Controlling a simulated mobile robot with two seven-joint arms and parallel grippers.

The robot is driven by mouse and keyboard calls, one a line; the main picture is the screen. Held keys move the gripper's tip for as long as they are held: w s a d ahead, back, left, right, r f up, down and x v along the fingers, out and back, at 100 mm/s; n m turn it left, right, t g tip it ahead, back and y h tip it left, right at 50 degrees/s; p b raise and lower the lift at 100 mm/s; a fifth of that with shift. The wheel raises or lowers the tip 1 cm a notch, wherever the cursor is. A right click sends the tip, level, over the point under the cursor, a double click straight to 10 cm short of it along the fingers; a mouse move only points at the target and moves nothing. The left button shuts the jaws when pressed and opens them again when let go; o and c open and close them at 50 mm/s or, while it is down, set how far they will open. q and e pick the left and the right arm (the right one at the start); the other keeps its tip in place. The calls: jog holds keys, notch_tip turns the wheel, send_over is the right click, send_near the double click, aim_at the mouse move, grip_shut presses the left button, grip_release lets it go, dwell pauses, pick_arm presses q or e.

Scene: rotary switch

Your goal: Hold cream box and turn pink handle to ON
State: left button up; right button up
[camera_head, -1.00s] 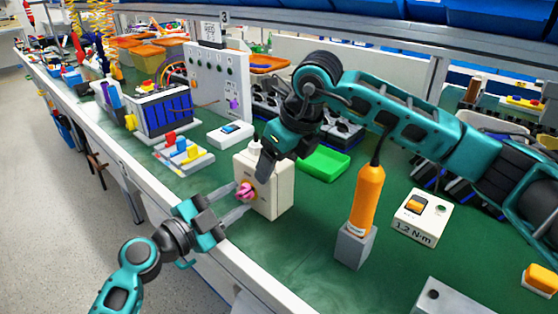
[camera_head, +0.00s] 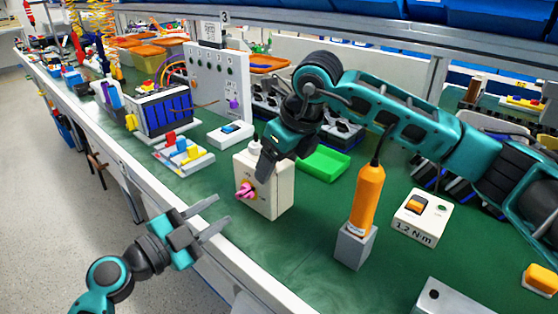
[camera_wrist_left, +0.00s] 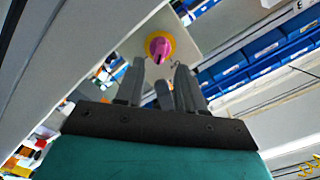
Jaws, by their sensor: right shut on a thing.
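The cream box (camera_head: 271,197) stands on the green bench top near its front edge. The pink handle (camera_head: 245,190) sits on a yellow disc on the box's front face; it also shows in the left wrist view (camera_wrist_left: 160,46). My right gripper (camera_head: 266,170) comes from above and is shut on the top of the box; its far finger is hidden. My left gripper (camera_head: 216,215) is open and empty, in front of the box and apart from the handle. In the left wrist view its fingers (camera_wrist_left: 160,85) point toward the handle.
An orange tool (camera_head: 367,198) stands in a grey block right of the box. A green tray (camera_head: 325,165) lies behind it. A white device with a blue switch (camera_head: 231,134) and a block with coloured levers (camera_head: 183,153) are at the left.

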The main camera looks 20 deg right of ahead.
aim_at(239, 196)
pick_arm(q)
jog(key=shift+s, duration=0.1)
jog(key=shift+w+d+r+n+t+y, duration=0.1)
jog(key=shift+w+d+n+t+y, duration=0.25)
jog(key=shift+d+y, duration=0.35)
jog(key=shift+w+d+r+n+t+y, duration=0.1)
jog(key=shift+w+d+n+y, duration=0.15)
jog(key=shift+w+d+y, duration=0.45)
jog(key=shift+w+d+r+n+t+y, duration=0.1)
jog(key=shift+w+d+n+t+y, duration=0.15)
jog(key=shift+d, duration=0.7)
jog(key=shift+c, duration=0.2)
grip_shut()
jog(key=shift+f, duration=0.1)
